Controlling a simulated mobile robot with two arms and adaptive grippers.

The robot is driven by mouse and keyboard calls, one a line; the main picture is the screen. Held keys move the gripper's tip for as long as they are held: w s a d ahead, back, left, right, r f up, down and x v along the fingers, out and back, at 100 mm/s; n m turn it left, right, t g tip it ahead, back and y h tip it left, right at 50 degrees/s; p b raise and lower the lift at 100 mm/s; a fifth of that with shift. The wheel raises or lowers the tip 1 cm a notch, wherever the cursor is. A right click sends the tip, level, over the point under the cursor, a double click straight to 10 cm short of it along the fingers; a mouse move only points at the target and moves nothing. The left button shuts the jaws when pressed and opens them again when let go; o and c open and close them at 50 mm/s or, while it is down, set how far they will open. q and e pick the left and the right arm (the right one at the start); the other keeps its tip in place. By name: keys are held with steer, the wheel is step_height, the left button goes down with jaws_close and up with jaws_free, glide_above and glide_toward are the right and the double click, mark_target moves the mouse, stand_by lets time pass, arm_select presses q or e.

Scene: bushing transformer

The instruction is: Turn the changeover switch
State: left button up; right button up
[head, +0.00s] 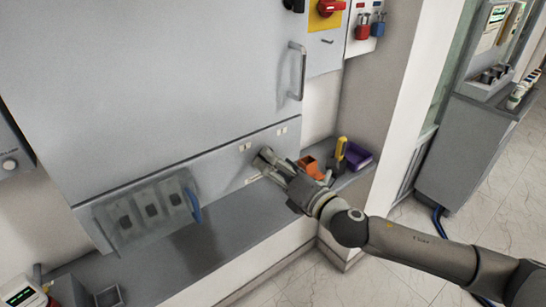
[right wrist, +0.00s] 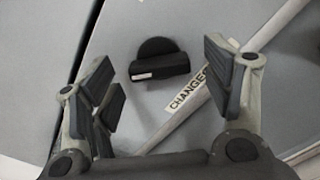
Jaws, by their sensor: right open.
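The changeover switch shows in the right wrist view as a black knob (right wrist: 158,62) with a round base and a raised grip bar, which has a white mark at its left end. A label (right wrist: 188,91) reading "CHANGE…" lies beside it, partly hidden by a finger. My right gripper (right wrist: 163,82) is open, with its fingers to the left and right of the knob and nothing between them held. In the head view my right gripper (head: 279,168) is at the lower grey panel and largely hides the knob. My left gripper is not in view.
A clear cover (head: 150,211) over several dark parts sits left on the panel. An orange bin (head: 309,167), a purple bin (head: 358,157) and a yellow-handled tool (head: 341,148) stand right of my gripper. A door handle (head: 298,72) and red rotary switch (head: 329,7) are above.

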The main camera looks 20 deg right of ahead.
steer(key=shift+w+a, duration=0.25)
steer(key=shift+w, duration=0.35)
steer(key=c, duration=1)
steer(key=shift+m, duration=0.3)
steer(key=shift+m+p, duration=1.95)
steer(key=shift+m, duration=6.85)
